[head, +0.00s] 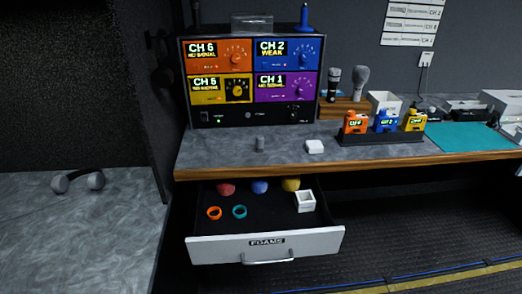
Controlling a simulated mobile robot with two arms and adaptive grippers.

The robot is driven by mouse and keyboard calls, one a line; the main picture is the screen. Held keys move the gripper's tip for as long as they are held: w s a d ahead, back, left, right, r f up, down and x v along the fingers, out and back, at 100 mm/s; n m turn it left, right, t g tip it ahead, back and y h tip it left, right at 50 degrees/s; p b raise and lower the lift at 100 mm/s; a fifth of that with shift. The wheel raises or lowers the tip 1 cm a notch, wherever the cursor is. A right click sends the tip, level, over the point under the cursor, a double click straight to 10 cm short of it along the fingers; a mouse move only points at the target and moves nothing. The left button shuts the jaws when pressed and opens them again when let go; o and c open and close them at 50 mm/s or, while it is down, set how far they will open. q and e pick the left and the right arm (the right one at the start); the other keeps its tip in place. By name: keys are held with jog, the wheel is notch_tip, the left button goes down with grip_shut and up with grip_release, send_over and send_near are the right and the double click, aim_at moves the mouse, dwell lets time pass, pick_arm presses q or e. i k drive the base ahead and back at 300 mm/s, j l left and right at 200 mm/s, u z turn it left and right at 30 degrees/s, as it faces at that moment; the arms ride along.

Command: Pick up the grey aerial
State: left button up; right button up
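A dark, upright aerial (196,13) stands at the top left of the receiver rack (250,80), partly cut off by the picture's top edge; its grey colour is hard to confirm. A blue aerial (304,16) stands at the rack's top right. A small grey upright cylinder (260,143) stands on the counter in front of the rack; I cannot tell what it is. Neither of my grippers shows in the head view.
The open foam drawer (265,246) juts out below the counter (220,155), holding coloured foams, rings and a white box. A charger with three packs (382,138), two microphones and a teal mat (470,136) are right. Headphones (78,181) lie left.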

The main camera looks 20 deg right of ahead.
aim_at(260, 139)
jog(key=i+l+u, duration=0.15)
jog(key=l, duration=0.25)
jog(key=l+u, duration=0.2)
jog(key=l, duration=0.2)
jog(key=i+l+u, duration=0.15)
jog(key=l, duration=0.3)
